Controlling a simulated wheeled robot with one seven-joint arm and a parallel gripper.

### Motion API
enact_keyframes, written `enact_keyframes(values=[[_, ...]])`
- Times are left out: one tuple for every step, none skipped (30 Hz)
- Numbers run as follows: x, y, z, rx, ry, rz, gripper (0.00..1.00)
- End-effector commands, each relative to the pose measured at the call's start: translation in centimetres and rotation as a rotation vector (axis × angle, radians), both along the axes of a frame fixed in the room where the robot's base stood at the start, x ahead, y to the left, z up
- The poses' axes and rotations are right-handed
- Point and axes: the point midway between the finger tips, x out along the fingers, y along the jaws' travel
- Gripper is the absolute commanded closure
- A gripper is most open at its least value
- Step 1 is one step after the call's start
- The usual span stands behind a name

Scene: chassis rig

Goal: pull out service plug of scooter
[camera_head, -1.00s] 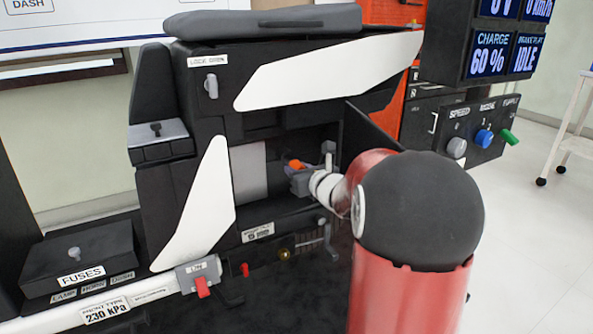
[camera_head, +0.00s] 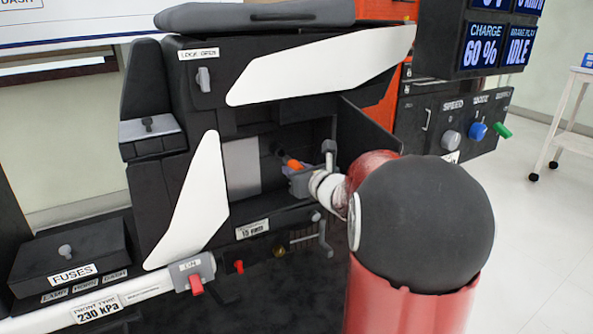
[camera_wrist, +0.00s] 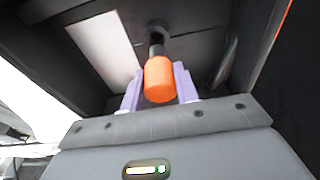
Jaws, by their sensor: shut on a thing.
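The orange service plug (camera_head: 293,163) is in the open bay of the dark scooter body (camera_head: 190,115). My gripper (camera_head: 299,176) reaches into the bay from the right and is shut on the plug. In the wrist view, the orange plug (camera_wrist: 160,80) sits between the two pale purple fingers of my gripper (camera_wrist: 160,88). A dark stem runs from the plug's far end toward a round socket (camera_wrist: 157,28) in the bay's back wall. I cannot tell whether the stem's tip is still inside the socket.
An open dark door (camera_head: 368,128) stands at the bay's right, close to my arm. Below the bay are a red-handled ON switch (camera_head: 196,284) and a small red knob (camera_head: 239,267). A display (camera_head: 490,45) and knob panel (camera_head: 470,128) stand at the right.

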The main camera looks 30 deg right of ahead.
Motion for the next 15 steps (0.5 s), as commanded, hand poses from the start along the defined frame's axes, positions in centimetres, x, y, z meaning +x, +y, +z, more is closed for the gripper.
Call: enact_keyframes(values=[[-0.4, 0.0, -0.1, -0.001, -0.001, -0.001, 0.93], [-0.6, -0.1, -0.2, -0.001, -0.002, -0.001, 0.93], [-1.0, -0.1, -0.2, -0.001, -0.002, -0.002, 0.93], [-1.2, -0.1, -0.2, -0.002, -0.002, -0.002, 0.93], [-1.5, -0.1, -0.3, -0.002, -0.001, -0.002, 0.93], [-1.8, -0.1, -0.4, -0.001, -0.001, -0.002, 0.93], [-2.0, -0.1, -0.4, 0.000, -0.001, -0.002, 0.93], [-2.3, -0.1, -0.4, 0.000, -0.001, -0.003, 0.93], [-2.6, -0.1, -0.4, -0.001, -0.002, -0.002, 0.93], [-2.8, -0.1, -0.4, -0.002, -0.001, -0.002, 0.93], [-3.1, -0.1, -0.5, -0.002, -0.001, -0.001, 0.93], [-3.4, -0.1, -0.5, -0.001, -0.001, -0.001, 0.93], [-3.6, -0.2, -0.5, -0.001, -0.002, -0.002, 0.93], [-3.8, -0.2, -0.5, 0.000, -0.002, -0.002, 0.93], [-4.1, -0.2, -0.5, -0.001, -0.002, -0.002, 0.93]])
